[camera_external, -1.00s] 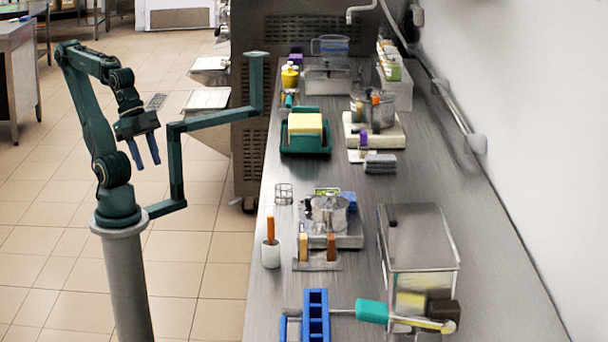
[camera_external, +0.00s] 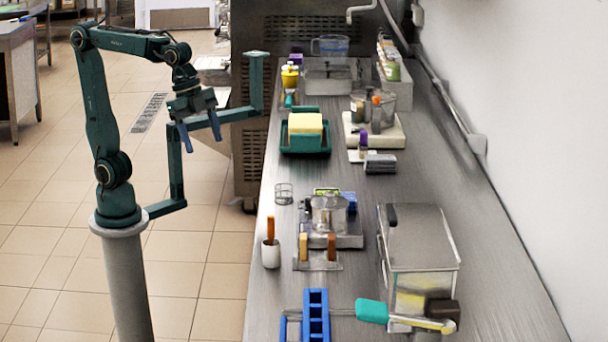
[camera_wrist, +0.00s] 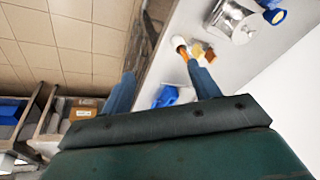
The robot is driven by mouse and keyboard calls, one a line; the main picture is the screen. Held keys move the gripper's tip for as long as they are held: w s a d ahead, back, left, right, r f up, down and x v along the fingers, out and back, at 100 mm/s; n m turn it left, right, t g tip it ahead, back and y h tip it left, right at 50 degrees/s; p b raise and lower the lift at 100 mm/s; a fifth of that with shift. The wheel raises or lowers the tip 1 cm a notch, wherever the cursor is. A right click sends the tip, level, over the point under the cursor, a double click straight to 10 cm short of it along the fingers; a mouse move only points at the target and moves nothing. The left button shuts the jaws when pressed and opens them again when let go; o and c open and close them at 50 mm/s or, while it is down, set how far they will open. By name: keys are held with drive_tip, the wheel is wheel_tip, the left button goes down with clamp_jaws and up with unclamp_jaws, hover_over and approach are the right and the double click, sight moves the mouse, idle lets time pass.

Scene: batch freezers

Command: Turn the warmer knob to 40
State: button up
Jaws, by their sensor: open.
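My gripper (camera_external: 201,134) is open and empty. It hangs over the floor to the left of the counter, its two blue fingers pointing down. In the wrist view the fingers (camera_wrist: 161,70) are spread apart, with the counter edge between them. A metal pot (camera_external: 328,215) on a grey base stands mid-counter, and another pot unit on a white base (camera_external: 352,135) stands farther back. I cannot tell which unit is the warmer. No knob or its markings can be made out. My gripper is well apart from both units.
A white cup with an orange handle (camera_external: 271,254) stands near the counter's left edge. A green tray with a yellow block (camera_external: 305,124) is farther back. A lidded metal box (camera_external: 420,238) and a blue rack (camera_external: 316,315) are at the front. Bare counter lies along the right.

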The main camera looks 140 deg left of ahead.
drive_tip(key=w+a+m+g, duration=0.1)
drive_tip(key=w+a, duration=0.4)
drive_tip(key=a, duration=0.4)
drive_tip(key=m+g+h, duration=0.1)
drive_tip(key=m+g, duration=0.1)
drive_tip(key=m, duration=0.1)
hover_over(313, 196)
wheel_tip(313, 196, down, 8)
drive_tip(key=shift+w+f, duration=0.1)
drive_tip(key=shift+d+f, duration=0.1)
wheel_tip(313, 196, down, 14)
drive_tip(key=shift+r, duration=0.2)
drive_tip(key=c, duration=1)
